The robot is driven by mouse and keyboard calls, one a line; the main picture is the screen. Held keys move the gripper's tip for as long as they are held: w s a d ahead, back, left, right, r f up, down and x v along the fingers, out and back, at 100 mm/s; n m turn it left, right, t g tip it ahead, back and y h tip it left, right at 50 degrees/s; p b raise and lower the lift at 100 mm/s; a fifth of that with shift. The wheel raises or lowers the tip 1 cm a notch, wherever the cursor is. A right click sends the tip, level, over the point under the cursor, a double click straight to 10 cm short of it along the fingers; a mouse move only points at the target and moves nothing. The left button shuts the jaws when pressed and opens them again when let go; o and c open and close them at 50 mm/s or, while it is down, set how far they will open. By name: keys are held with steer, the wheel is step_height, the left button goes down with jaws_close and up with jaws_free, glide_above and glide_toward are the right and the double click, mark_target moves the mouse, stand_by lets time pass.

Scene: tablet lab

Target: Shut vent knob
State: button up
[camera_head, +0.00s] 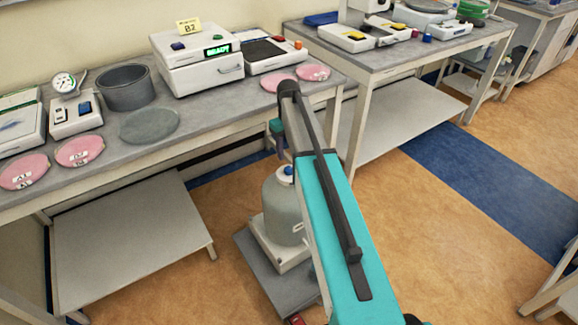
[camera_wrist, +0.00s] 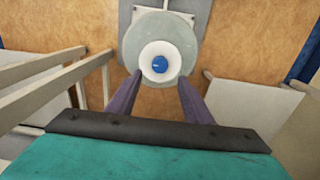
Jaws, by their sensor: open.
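A blue knob (camera_head: 287,170) sits in a white collar on top of a grey-green, bottle-shaped vessel (camera_head: 282,207); it looks like the vent knob. In the wrist view the knob (camera_wrist: 160,65) is seen from above, centred in its collar on the vessel (camera_wrist: 183,36). My gripper (camera_head: 280,147) hangs just above the vessel in the head view, partly hidden by my arm. In the wrist view my gripper (camera_wrist: 160,79) is open, with one dark finger on each side of the collar. Nothing is between the fingers that they grip. I cannot tell the exact height gap.
The vessel stands on a white base over a grey platform (camera_head: 258,268) near the floor. A grey bench (camera_head: 200,122) behind holds a white box reading READY (camera_head: 203,75), a gauge unit (camera_head: 75,117), a dark pot (camera_head: 126,95) and pink discs. Open floor lies to the right.

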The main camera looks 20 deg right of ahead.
mark_target(288, 169)
steer(key=shift+f+p, duration=0.3)
steer(key=shift+f, duration=4.05)
steer(key=shift+c, duration=0.4)
steer(key=c, duration=1)
